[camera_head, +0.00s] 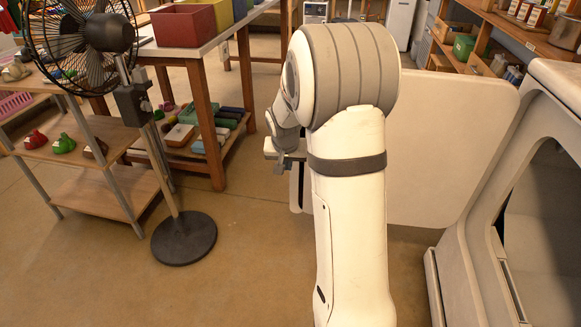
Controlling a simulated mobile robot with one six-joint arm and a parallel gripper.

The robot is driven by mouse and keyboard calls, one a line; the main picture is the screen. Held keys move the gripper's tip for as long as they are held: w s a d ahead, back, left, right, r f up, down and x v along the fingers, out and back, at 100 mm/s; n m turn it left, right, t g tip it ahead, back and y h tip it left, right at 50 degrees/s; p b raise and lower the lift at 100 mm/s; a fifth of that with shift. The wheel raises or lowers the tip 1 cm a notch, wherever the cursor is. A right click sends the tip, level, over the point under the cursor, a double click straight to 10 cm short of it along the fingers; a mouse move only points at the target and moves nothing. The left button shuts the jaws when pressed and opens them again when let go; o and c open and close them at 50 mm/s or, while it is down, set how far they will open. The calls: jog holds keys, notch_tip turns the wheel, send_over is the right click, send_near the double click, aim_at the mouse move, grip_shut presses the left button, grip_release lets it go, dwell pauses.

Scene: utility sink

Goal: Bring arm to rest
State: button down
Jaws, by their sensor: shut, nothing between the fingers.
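My arm (349,220) rises from the bottom edge and bends at a large rounded elbow joint. Its forearm folds away behind the elbow, mostly hidden by it. My gripper (284,157) shows only in part, as a small grey and white end left of the upper arm. It is shut and holds nothing that I can see. It hangs in the air in front of a pale flat panel, with a gap to the wooden table on the left.
The pale panel (440,150) stands upright behind my arm, beside a grey cabinet (470,240) with a dark opening at right. A black standing fan (184,238), a shelf (90,190) and a wooden table (200,120) stand left. The floor between fan and arm is clear.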

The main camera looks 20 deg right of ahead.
jog(key=s+a+r+n+p, duration=0.1)
jog(key=s+a+r+p, duration=0.2)
jog(key=s+r+p, duration=0.5)
jog(key=s+a+r+n+p, duration=0.1)
jog(key=s+a+r+p, duration=0.25)
jog(key=r, duration=0.85)
jog(key=s+a+r+n+y+p, duration=0.1)
jog(key=s+a+r+n+p, duration=0.1)
jog(key=s+r+p, duration=0.3)
jog(key=s+a+r+n+g+y+p, duration=0.1)
jog(key=s+a+r+p, duration=0.3)
jog(key=s+r, duration=0.3)
jog(key=s+p, duration=0.1)
jog(key=s, duration=0.4)
jog(key=shift+s+n, duration=0.3)
jog(key=shift+n, duration=0.1)
